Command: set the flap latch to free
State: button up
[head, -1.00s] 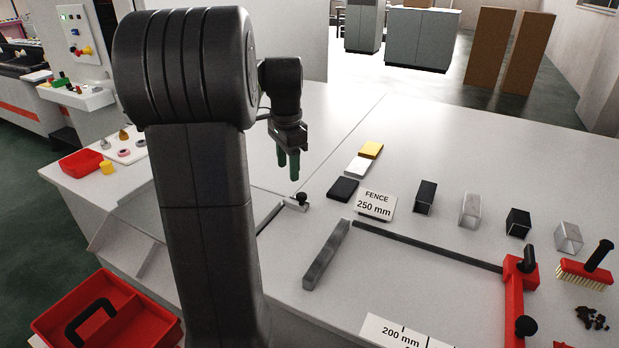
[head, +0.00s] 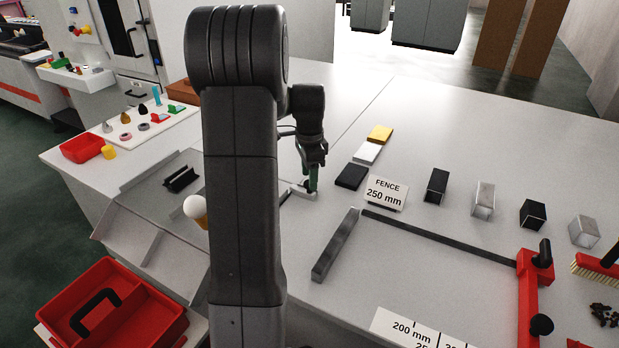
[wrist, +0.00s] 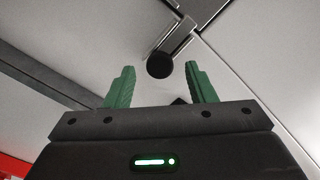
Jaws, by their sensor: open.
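The flap latch is a light metal bar (head: 301,194) with a black round knob, at the table seam in the head view. My gripper (head: 311,181) hangs over it there, and its green fingers partly hide it. In the wrist view the black knob (wrist: 159,66) lies between the lines of the two open green fingers of my gripper (wrist: 161,69), at fingertip level in the picture. The metal bar (wrist: 178,40) runs from the knob up to the right. Nothing is in the jaws; I cannot tell how far below the fingertips the knob is.
A grey bar (head: 335,245), the fence sign (head: 386,193) and black, white and yellow blocks (head: 380,133) lie right of the latch. Several metal tube pieces stand further right. A sloped chute (head: 150,190) and red tote (head: 115,300) are at left.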

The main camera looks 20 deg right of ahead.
jog(key=shift+f, duration=0.85)
grip_shut()
jog(key=shift+s+d, duration=0.4)
jog(key=shift+s, duration=0.05)
grip_release()
notch_tip(320, 180, up, 14)
jog(key=shift+f, duration=0.2)
